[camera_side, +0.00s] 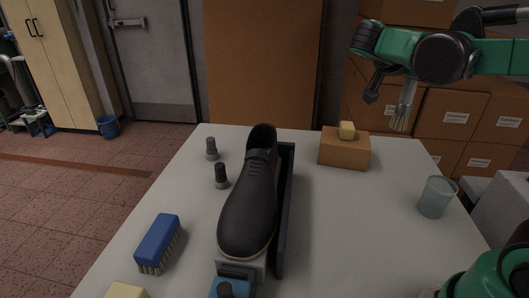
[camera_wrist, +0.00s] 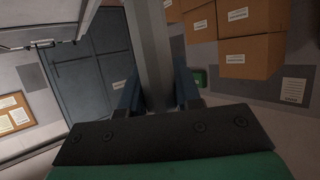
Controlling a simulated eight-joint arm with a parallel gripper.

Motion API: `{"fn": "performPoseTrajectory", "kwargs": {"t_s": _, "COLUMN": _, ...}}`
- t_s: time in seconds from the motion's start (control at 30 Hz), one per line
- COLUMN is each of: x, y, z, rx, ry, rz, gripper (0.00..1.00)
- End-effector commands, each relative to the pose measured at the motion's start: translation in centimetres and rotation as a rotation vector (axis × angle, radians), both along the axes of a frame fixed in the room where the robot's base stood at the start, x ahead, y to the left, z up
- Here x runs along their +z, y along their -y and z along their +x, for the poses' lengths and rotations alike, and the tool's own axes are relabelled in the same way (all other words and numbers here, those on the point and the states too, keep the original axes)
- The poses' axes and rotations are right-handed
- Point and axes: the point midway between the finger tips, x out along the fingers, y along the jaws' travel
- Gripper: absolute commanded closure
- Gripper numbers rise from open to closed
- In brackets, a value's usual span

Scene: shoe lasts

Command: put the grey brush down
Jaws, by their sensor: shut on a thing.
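The grey brush is up in the air at the upper right of the side view, its pale bristles (camera_side: 402,114) pointing down. My gripper (camera_wrist: 157,92) is shut on it; in the wrist view the grey handle (camera_wrist: 153,45) stands between the two blue-grey fingers. The bristle end is out of the wrist view. In the side view the brush hangs above and behind the right part of the white table (camera_side: 350,230), apart from anything on it.
A black shoe (camera_side: 250,205) lies along the table's middle, beside a dark upright plate. A blue brush (camera_side: 158,240) and two small dark-topped pieces are to its left. An orange-brown block (camera_side: 344,150) carries a yellow piece (camera_side: 347,130). A translucent cup (camera_side: 436,197) stands near the right edge.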

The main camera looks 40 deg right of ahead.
Motion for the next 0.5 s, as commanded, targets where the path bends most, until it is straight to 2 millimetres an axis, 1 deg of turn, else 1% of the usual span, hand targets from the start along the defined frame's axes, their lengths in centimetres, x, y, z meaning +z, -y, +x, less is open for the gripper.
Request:
{"fn": "performPoseTrajectory", "kwargs": {"t_s": 0.03, "x": -1.1, "y": 0.0, "z": 0.0, "rx": 0.001, "ry": -0.001, "rz": 0.000, "gripper": 1.00}}
{"fn": "performPoseTrajectory", "kwargs": {"t_s": 0.1, "x": -2.7, "y": 0.0, "z": 0.1, "rx": 0.002, "ry": 0.000, "rz": 0.000, "gripper": 1.00}}
{"fn": "performPoseTrajectory", "kwargs": {"t_s": 0.5, "x": -10.4, "y": 0.0, "z": 0.1, "rx": 0.005, "ry": -0.001, "rz": 0.001, "gripper": 1.00}}
